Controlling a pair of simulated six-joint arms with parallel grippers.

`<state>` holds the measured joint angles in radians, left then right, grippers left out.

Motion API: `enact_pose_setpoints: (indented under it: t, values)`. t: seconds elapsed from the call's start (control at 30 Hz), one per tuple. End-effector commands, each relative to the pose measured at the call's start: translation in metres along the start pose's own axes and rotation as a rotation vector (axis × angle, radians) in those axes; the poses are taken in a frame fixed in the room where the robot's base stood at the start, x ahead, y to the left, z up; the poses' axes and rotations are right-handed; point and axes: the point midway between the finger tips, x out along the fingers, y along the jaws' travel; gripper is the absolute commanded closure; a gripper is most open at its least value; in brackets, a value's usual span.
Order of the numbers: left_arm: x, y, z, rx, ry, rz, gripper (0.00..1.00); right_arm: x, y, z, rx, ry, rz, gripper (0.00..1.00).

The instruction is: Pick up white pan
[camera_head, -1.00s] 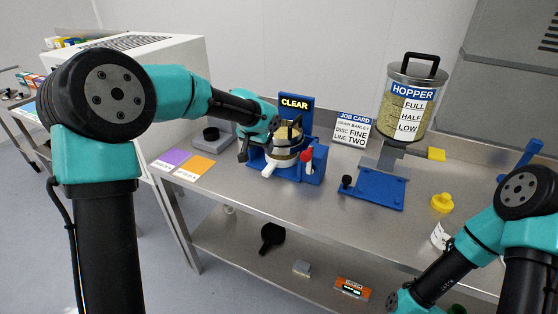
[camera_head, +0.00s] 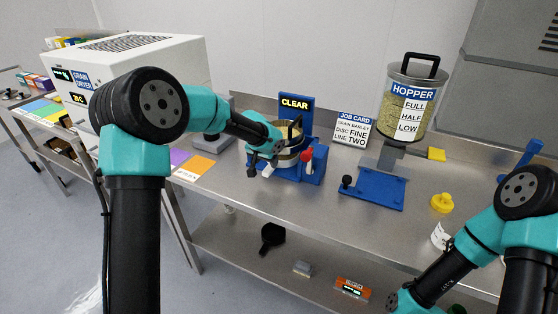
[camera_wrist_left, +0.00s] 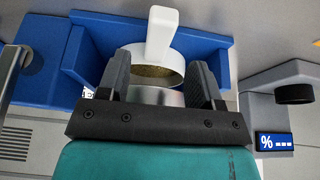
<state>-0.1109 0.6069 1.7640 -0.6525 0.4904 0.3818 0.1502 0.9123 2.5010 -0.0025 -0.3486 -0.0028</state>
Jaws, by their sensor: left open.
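The white pan (camera_wrist_left: 172,66) is at the blue stand in the left wrist view, with a brownish surface showing inside its rim and its white handle (camera_wrist_left: 161,30) sticking out. In the head view only part of the pan's handle (camera_head: 268,173) shows below my left gripper (camera_head: 259,164). In the left wrist view my left gripper (camera_wrist_left: 160,78) is open, with one finger on each side of the pan's near part. I cannot tell whether the fingers touch it. My right arm is at the lower right of the head view; its gripper is out of view.
The blue stand (camera_head: 311,166) has a red knob (camera_head: 306,155) and a "CLEAR" sign (camera_head: 295,104). A grain hopper (camera_head: 409,102) and a blue plate (camera_head: 373,190) are to the right. A grey scale (camera_head: 213,139) is to the left.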

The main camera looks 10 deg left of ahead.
Motion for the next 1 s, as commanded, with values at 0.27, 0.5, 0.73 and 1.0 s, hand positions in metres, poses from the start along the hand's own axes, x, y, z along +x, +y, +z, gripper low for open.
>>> enact_pose_setpoints:
  t: [0.27,0.5,0.73,1.0]
  values:
    - [0.037,0.002,-0.001,0.0,-0.003,0.0,0.4,0.0,0.0,0.0,0.0,0.0,0.0,0.39]
    - [0.047,0.002,-0.002,0.0,0.0,0.0,0.4,0.0,0.0,0.0,0.0,0.0,0.0,0.39]
    - [0.047,0.002,-0.002,0.0,0.0,0.0,0.4,0.0,0.0,0.0,0.0,0.0,0.0,0.39]
    - [0.047,0.002,-0.002,0.0,0.0,0.0,0.52,0.0,0.0,0.0,0.0,0.0,0.0,0.39]
